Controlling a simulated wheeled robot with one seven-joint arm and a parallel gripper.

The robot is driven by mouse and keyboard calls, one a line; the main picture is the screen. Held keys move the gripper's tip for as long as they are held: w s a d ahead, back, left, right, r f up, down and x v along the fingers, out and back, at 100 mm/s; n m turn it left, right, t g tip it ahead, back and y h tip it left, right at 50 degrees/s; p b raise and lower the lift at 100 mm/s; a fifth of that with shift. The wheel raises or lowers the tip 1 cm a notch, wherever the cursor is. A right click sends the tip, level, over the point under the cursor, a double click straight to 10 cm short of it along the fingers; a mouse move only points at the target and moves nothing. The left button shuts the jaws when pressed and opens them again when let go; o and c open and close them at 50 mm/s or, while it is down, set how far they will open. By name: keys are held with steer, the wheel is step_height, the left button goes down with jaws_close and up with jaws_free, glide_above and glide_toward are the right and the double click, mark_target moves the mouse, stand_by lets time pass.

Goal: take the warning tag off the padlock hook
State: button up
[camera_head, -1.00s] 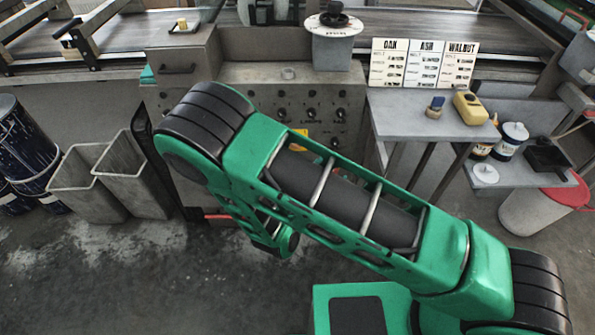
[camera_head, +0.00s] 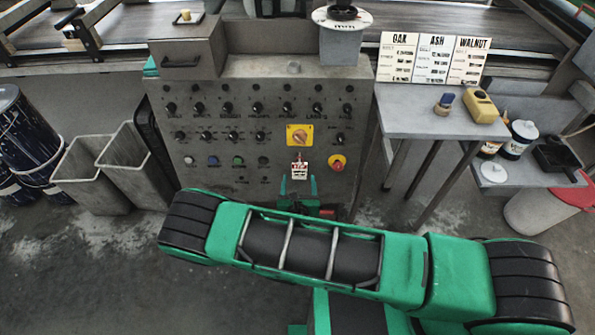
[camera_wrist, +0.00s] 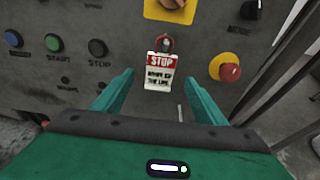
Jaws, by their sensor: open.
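The warning tag (camera_head: 299,168) is a small white card with a red STOP band. It hangs on the front of the grey control panel, below the yellow plate with the rotary switch (camera_head: 300,135). In the wrist view the tag (camera_wrist: 160,72) hangs from a small reddish hook or padlock part (camera_wrist: 166,44); which of the two cannot be told. My gripper (camera_head: 298,186) is open and empty just below the tag in the head view. In the wrist view its green fingers (camera_wrist: 158,92) stand to the left and right of the tag, apart from it.
A red emergency button on yellow (camera_head: 338,162) sits close to the right of the tag. Knobs and coloured buttons (camera_head: 238,160) fill the panel to the left. A grey side table (camera_head: 420,118) with a yellow device stands right. Grey bins (camera_head: 95,175) stand left.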

mark_target(300, 169)
steer(key=shift+x, duration=2.65)
steer(key=shift+c, duration=0.3)
steer(key=c, duration=1.1)
steer(key=shift+r, duration=0.15)
